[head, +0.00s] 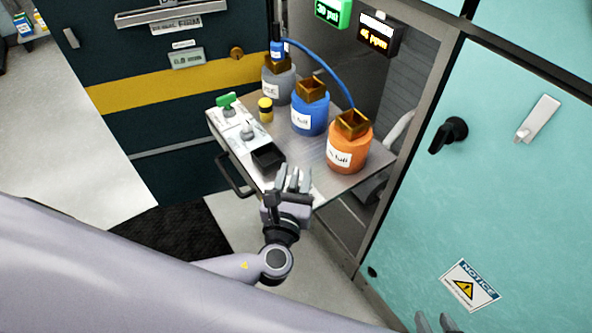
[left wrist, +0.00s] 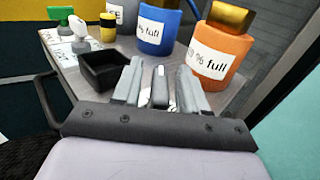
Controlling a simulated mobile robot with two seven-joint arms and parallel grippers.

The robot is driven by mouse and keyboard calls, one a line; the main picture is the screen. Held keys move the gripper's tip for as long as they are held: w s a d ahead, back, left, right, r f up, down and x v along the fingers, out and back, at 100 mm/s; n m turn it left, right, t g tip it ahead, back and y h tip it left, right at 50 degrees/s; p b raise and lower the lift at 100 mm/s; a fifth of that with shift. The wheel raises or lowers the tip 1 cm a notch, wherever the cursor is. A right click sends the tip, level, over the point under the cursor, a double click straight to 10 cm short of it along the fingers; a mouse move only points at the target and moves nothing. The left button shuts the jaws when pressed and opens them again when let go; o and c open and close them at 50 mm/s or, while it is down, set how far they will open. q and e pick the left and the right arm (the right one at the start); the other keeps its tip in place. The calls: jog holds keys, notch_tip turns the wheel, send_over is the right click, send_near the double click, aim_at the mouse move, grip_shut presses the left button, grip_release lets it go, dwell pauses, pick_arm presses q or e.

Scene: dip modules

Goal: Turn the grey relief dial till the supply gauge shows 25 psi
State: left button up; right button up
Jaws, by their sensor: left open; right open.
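The grey relief dial appears to be the pale grey knob (head: 247,131) on the white panel of the pull-out shelf; it also shows in the left wrist view (left wrist: 79,36). The supply gauge (head: 333,12) is a green display at the top; it seems to read 30 psi, though small and partly cut off. My right gripper (head: 437,322) is open, partly cut off at the bottom edge.
A black open box (head: 267,158) lies between knob and left gripper. A green-handled valve (head: 226,103) and a yellow-black cap (head: 265,110) are near. Grey (head: 278,82), blue (head: 310,112) and orange (head: 348,145) bottles stand behind. An orange-lit ppm display (head: 378,33) hangs above.

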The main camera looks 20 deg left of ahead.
pick_arm(q)
jog(key=shift+w, duration=0.6)
jog(key=shift+c, duration=0.3)
grip_shut()
jog(key=shift+a+n+g+y, duration=0.15)
jog(key=shift+n+g+y, duration=0.15)
jog(key=shift+n+y, duration=1.1)
jog(key=shift+a+n+g+y, duration=0.15)
jog(key=shift+n+g+y, duration=0.25)
jog(key=shift+y, duration=0.55)
jog(key=shift+a+n+g+y, duration=0.1)
jog(key=shift+n+g+y, duration=0.25)
jog(key=shift+y, duration=0.6)
